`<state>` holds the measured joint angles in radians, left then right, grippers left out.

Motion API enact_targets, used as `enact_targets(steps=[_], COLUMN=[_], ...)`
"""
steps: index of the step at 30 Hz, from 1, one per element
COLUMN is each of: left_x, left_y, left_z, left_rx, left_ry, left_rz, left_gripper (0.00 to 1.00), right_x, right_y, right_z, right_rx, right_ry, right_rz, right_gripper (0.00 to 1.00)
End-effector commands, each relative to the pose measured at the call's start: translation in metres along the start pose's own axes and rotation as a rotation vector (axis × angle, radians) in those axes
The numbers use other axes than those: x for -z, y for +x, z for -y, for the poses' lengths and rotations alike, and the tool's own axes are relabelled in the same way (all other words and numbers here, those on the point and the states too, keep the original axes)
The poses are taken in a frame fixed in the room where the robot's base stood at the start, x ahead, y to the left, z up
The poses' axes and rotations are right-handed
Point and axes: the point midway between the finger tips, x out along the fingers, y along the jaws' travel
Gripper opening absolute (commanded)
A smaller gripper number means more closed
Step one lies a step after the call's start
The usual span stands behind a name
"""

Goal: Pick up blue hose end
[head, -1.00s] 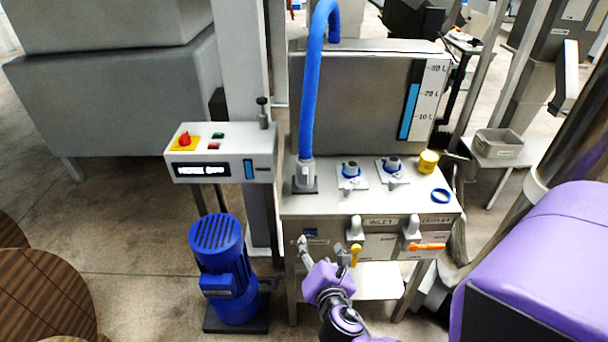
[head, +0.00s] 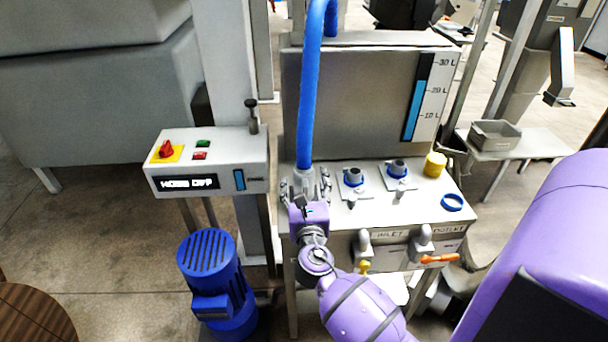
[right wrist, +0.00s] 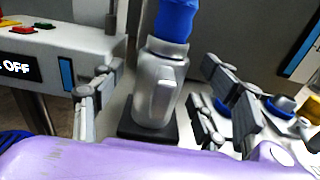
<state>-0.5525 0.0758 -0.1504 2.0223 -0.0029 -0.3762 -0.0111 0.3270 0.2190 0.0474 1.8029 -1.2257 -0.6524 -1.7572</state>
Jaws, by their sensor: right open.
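The blue hose (head: 309,95) hangs down over the grey tank, and its grey metal end fitting stands upright on a dark square base on the bench. In the right wrist view the end fitting (right wrist: 158,88) shows clearly, with a raised lever-like part on its front and the blue hose (right wrist: 175,18) above it. My right gripper (head: 306,185) is open at the hose end. Its fingers (right wrist: 150,105) stand to the left and right of the fitting with gaps on both sides. My left gripper is not in view.
A control box (head: 208,160) reading "OFF" stands to the left, above a blue motor (head: 212,280). Two blue-collared ports (head: 353,178), a yellow cap (head: 435,164) and a blue ring (head: 453,202) are right of the hose end. Valve handles (head: 440,259) stick out in front.

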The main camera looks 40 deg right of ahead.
Motion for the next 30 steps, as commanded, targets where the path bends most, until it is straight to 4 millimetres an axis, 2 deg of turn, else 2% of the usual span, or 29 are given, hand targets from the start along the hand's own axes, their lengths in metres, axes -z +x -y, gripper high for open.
enact_targets(steps=[3, 7, 16, 30], left_x=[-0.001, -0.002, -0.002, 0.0], left_y=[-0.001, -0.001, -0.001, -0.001], left_z=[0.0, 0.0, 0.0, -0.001], left_rx=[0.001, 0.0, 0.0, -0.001], left_ry=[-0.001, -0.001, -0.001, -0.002], left_rz=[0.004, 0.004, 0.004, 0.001], left_gripper=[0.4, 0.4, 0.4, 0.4], right_x=[-0.001, 0.0, 0.001, 0.001], right_y=[0.02, 0.037, 0.042, 0.042], right_z=[0.001, 0.001, 0.001, 0.001], right_rx=[0.001, 0.0, 0.0, 0.0], right_ry=[0.0, 0.0, 0.001, 0.001], right_rz=[0.001, 0.0, -0.001, -0.001], right_gripper=[0.67, 0.67, 0.67, 0.06])
